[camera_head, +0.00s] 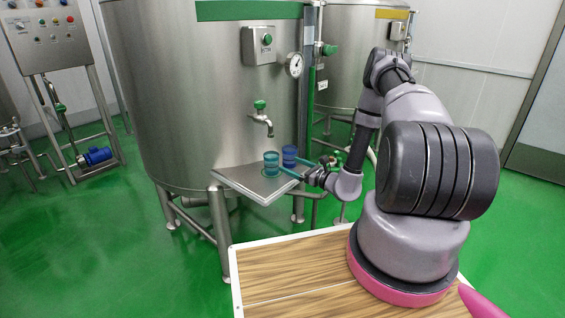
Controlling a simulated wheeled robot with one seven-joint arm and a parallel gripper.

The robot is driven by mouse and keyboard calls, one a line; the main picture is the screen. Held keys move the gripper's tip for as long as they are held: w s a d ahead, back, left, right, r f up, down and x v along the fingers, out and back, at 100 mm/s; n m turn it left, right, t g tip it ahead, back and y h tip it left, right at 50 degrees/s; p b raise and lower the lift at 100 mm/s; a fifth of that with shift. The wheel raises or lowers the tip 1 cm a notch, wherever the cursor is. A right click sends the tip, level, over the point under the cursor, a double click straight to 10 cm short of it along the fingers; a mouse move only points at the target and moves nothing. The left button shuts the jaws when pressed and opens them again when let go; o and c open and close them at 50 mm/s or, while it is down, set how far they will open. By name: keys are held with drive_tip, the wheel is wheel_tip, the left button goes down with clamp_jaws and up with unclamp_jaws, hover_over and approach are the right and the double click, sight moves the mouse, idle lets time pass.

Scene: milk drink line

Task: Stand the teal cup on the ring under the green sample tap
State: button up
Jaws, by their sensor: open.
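The teal cup (271,164) stands upright on the steel shelf (239,183), a little to the right of and below the spout of the green sample tap (262,116). A thin green line shows at the cup's foot, seemingly part of the ring; most of the ring is hidden, so I cannot tell if the cup is centred on it. My gripper (290,164) is open, its two teal fingers pointing left, low over the shelf. The nearer fingertip is close beside the teal cup; I cannot tell whether they touch.
A dark blue cup (289,152) stands just behind and right of the teal cup, by my farther fingertip. The steel tank (190,100) rises behind the shelf. A gauge (294,65) and a switch box (259,45) are on it. The shelf's left part is clear.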

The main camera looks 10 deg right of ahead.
drive_tip(key=s+a+r+n+g+y, duration=0.1)
drive_tip(key=s+a+r+n+g, duration=0.3)
drive_tip(key=r, duration=0.6)
drive_tip(key=s+a+r+n+g+y, duration=0.1)
drive_tip(key=s+a+r+n+g, duration=0.15)
drive_tip(key=r+n+g, duration=0.4)
drive_tip(key=s+a+r+n+g+y, duration=0.1)
drive_tip(key=s+a+r+n+g, duration=0.3)
drive_tip(key=r, duration=0.8)
drive_tip(key=s+d+r+n+t+h, duration=0.2)
drive_tip(key=s+d+r+n+h, duration=0.1)
drive_tip(key=s+r, duration=0.3)
drive_tip(key=s+d+r+n+t+h, duration=0.2)
drive_tip(key=s+d+r+n+h, duration=0.1)
drive_tip(key=s+r, duration=0.3)
drive_tip(key=s+d+r+n+t+h, duration=0.3)
drive_tip(key=s+r+n+h, duration=0.1)
drive_tip(key=s, duration=0.5)
wheel_tip(320, 180, up, 2)
drive_tip(key=shift+s+r+h, duration=0.2)
drive_tip(key=shift+s+h, duration=0.15)
drive_tip(key=shift+h, duration=0.45)
drive_tip(key=shift+d, duration=0.1)
